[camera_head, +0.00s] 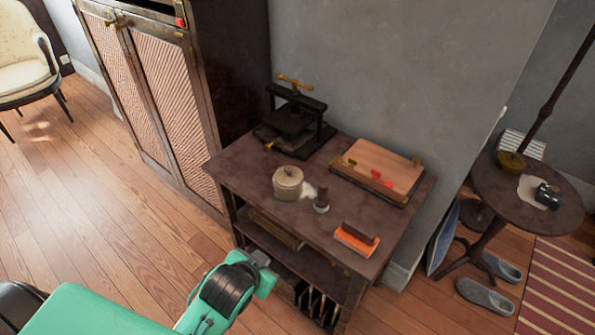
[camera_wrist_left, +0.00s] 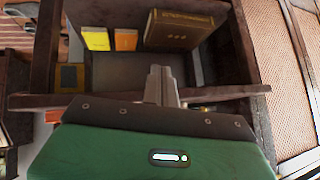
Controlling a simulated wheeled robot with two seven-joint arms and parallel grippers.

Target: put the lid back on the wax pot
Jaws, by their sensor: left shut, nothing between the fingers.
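A cream round pot (camera_head: 287,188) stands upright on the dark table (camera_head: 240,167), left of its middle. A pale lid (camera_head: 289,174) with a small knob appears to rest on top of it; how well it is seated is too small to tell. My left gripper (camera_head: 264,259) is shut and empty, in front of the table's near edge and below the pot in the picture, apart from it. In the left wrist view the closed fingers (camera_wrist_left: 161,86) point at the shelf under the tabletop; the pot is not seen there. My right gripper is not in view.
A small dark stamp-like object (camera_head: 321,199) and a white patch (camera_head: 308,191) are close right of the pot. A black press (camera_head: 292,125) stands behind. A wooden board (camera_head: 377,167) and an orange block (camera_head: 356,239) lie to the right.

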